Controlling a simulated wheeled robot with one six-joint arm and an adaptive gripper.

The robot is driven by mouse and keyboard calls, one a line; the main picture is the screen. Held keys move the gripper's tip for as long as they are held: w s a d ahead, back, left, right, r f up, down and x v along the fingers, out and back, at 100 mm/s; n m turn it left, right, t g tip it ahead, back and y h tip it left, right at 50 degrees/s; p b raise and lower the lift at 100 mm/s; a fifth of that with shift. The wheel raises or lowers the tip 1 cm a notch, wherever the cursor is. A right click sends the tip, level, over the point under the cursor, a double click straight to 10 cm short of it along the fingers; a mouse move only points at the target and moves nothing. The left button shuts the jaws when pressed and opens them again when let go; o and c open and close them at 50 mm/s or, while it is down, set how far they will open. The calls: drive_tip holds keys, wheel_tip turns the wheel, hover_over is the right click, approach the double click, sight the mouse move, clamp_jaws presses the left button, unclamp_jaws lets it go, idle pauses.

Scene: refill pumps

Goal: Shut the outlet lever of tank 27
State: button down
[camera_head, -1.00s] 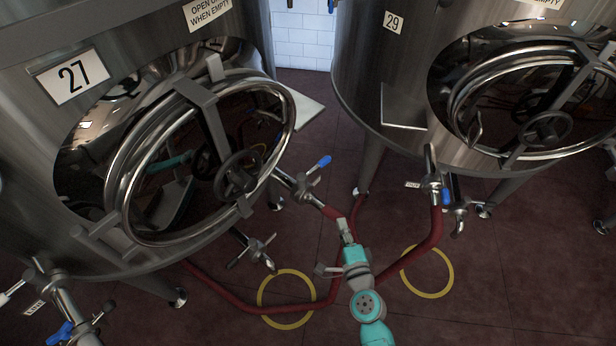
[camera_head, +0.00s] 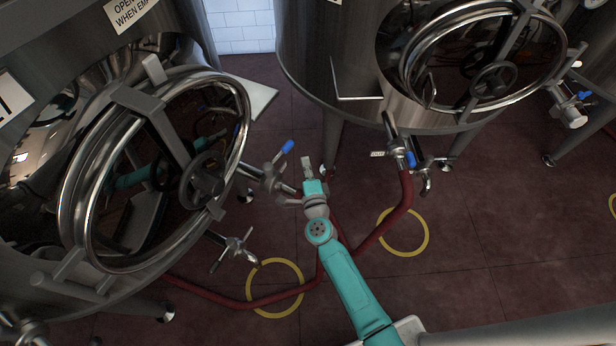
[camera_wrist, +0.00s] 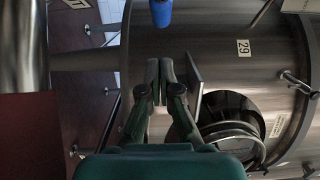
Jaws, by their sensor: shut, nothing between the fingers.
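Tank 27 (camera_head: 30,175) is the steel vessel at left in the head view; its number plate (camera_head: 12,97) is cut by the frame edge. Its outlet valve (camera_head: 266,178) sticks out at lower right, with a red hose below. The blue-tipped outlet lever (camera_head: 287,146) points up and right, at an angle to the pipe. My gripper (camera_head: 307,164) is shut and empty, just right of and slightly below the lever tip, apparently apart from it. In the wrist view my closed fingers (camera_wrist: 160,75) sit below a blue grip (camera_wrist: 161,12), which is cut off at the top edge.
Tank 29 (camera_head: 330,60) stands at back right, with its own blue-levered outlet (camera_head: 399,152) and hose. A small tap (camera_head: 231,250) sticks out below tank 27's hatch (camera_head: 150,170). Red hoses (camera_head: 240,303) and yellow floor rings (camera_head: 275,288) lie around my arm. Floor at right is open.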

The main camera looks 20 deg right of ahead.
sight(281, 155)
drive_tip(key=shift+w+a, duration=0.35)
drive_tip(key=shift+w, duration=0.4)
drive_tip(key=shift+w+a, duration=0.3)
drive_tip(key=shift+w, duration=0.4)
drive_tip(key=shift+w+a, duration=0.35)
drive_tip(key=shift+w, duration=0.4)
drive_tip(key=shift+w+a, duration=0.15)
drive_tip(key=shift+w, duration=0.5)
